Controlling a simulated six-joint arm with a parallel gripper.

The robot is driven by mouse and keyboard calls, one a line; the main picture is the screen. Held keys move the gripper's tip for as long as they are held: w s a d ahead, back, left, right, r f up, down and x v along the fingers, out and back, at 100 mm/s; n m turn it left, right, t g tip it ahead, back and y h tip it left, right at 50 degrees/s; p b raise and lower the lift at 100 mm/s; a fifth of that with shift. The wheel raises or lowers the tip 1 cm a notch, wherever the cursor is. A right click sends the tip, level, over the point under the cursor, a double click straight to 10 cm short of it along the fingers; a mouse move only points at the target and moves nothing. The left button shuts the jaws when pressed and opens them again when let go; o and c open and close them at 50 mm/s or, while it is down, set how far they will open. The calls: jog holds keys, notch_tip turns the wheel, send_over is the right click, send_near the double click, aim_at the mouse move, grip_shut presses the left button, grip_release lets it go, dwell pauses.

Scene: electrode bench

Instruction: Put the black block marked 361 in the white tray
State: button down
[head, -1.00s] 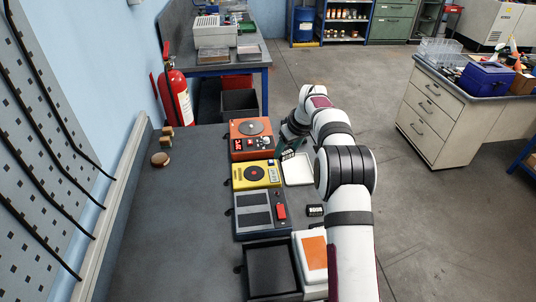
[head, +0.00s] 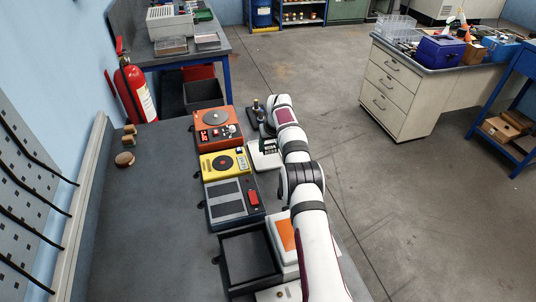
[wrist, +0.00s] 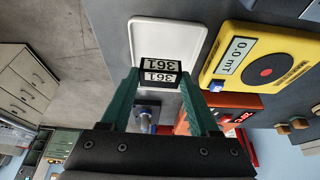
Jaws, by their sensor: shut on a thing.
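The black block marked 361 (wrist: 161,78) is between the green fingers of my gripper (wrist: 159,83) in the wrist view, with its white labels showing. My gripper is shut on it. The white tray (wrist: 150,38) lies behind the block in that view. In the head view my gripper (head: 268,141) holds the block (head: 270,147) over the far part of the tray (head: 264,162). I cannot tell whether the block touches the tray. My arm covers the tray's right side in the head view.
Beside the tray stand a yellow meter (head: 225,164), an orange-red device (head: 216,128) and a grey device with a red switch (head: 233,201). A black open bin (head: 222,257) and an orange-topped white box (head: 284,233) are nearer. The bench's left side is largely clear.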

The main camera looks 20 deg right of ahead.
aim_at(269, 151)
jog(key=shift+w+a+f, duration=0.15)
jog(key=shift+a+f, duration=0.05)
jog(key=shift+a, duration=0.05)
jog(key=shift+f, duration=1.95)
jog(key=shift+c, duration=0.6)
grip_release()
jog(key=shift+f, duration=0.15)
